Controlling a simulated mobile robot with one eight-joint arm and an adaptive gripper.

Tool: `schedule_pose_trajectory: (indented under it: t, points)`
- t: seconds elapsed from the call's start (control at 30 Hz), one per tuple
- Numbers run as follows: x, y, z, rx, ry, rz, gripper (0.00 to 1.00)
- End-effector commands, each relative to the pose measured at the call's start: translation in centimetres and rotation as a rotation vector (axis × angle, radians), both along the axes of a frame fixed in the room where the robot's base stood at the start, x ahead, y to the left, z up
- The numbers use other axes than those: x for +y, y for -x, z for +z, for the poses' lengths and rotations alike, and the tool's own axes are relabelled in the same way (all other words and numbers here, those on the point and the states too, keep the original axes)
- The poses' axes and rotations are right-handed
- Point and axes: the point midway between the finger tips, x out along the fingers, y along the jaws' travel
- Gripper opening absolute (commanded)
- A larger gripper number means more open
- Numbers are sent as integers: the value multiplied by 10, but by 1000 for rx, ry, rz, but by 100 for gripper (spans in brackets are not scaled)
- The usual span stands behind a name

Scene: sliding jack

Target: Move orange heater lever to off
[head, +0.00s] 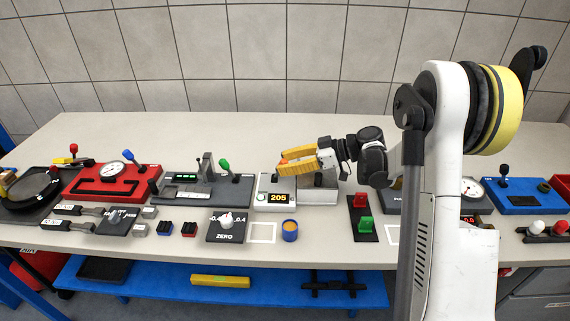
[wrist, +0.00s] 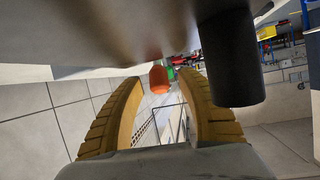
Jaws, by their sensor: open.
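The heater (head: 275,198) is a light box with a display reading 205, near the middle of the bench. Its orange lever knob (head: 284,162) shows at the tip of my gripper (head: 299,160) in the head view. In the wrist view the orange knob (wrist: 158,80) appears between the two yellow fingertips of my gripper (wrist: 160,79), with gaps on both sides. My gripper is open and holds nothing. The lever's shaft and its off marking are hidden or too small to read.
A green-knobbed lever (head: 224,166) stands just left of the heater. A grey box (head: 317,195) sits to its right, under my gripper. A dial panel marked ZERO (head: 227,228) and an orange-topped cup (head: 290,230) are in front.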

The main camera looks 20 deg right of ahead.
Motion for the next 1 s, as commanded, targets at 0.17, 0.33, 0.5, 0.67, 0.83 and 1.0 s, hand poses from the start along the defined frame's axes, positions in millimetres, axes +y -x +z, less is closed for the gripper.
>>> schedule_pose_trajectory:
  t: [0.17, 0.33, 0.5, 0.67, 0.83, 1.0]
  points:
    - [0, 0, 0, 0, 0, 0, 22]
    - [0, 0, 0, 0, 0, 0, 0]
    - [0, 0, 0, 0, 0, 1, 0]
    - [1, 0, 1, 5, 13, 1, 0]
    - [6, -1, 5, 22, 67, 4, 0]
    - [14, -3, 10, 57, 172, 5, 0]
